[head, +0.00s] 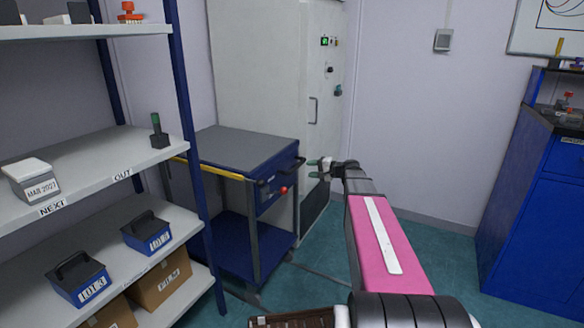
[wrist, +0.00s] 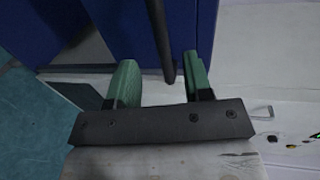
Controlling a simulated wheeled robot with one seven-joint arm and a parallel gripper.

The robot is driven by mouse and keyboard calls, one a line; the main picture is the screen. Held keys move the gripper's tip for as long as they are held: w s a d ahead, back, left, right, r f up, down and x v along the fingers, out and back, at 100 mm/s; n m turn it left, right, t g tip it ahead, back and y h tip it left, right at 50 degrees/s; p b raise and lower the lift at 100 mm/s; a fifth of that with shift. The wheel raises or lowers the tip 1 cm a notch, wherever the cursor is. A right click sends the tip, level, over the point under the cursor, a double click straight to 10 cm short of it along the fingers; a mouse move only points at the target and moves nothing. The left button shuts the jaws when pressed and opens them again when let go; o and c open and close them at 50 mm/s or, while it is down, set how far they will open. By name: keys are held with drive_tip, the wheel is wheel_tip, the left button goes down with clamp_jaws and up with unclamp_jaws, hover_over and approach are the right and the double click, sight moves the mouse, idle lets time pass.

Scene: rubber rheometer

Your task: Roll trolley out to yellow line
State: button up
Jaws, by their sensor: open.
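The trolley (head: 235,148) is blue with a grey top and a lower shelf, and stands between the shelving and a tall pale cabinet. A yellow bar (head: 207,169) runs along its near edge. A dark handle and a red knob (head: 284,190) are on its right side. My gripper (head: 316,169) is open just right of the trolley at about top height. In the wrist view its green fingers (wrist: 162,82) stand apart, with the end of a dark bar (wrist: 160,40) reaching between them. I cannot tell whether they touch it. No yellow floor line shows.
Shelving (head: 95,180) with boxes and blue bins stands close on the trolley's left. The tall cabinet (head: 270,70) is behind it. A blue cabinet (head: 530,200) stands at the far right.

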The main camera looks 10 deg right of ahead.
drive_tip(key=x, duration=1)
drive_tip(key=shift+w+a, duration=0.15)
drive_tip(key=shift+a, duration=0.15)
clamp_jaws()
